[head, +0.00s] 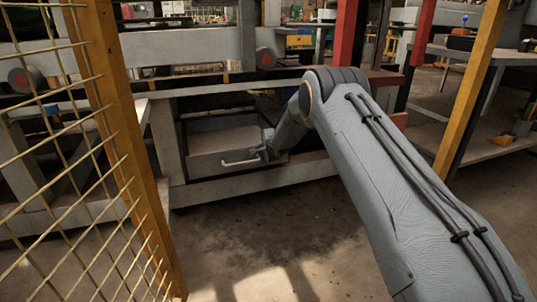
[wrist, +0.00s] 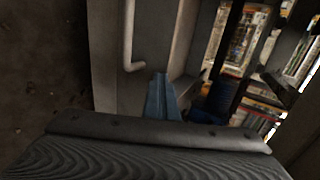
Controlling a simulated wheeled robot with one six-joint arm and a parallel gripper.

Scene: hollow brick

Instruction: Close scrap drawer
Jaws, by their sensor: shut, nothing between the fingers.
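The scrap drawer (head: 222,158) is a grey box low in the workbench frame in the head view. It stands open, with its inside showing behind the front panel. A pale bar handle (head: 239,161) runs across its front, and the handle also shows in the wrist view (wrist: 128,40). My gripper (head: 268,152) is at the right part of the drawer front, near the handle's right end. In the wrist view my gripper (wrist: 161,82) shows blue-grey fingers shut together with nothing between them, close to the drawer front. I cannot tell whether they touch it.
A yellow post (head: 125,130) with wire mesh (head: 60,190) stands at the left. Another yellow post (head: 470,90) and a shelf unit (head: 440,130) stand at the right. The concrete floor (head: 270,230) before the drawer is clear.

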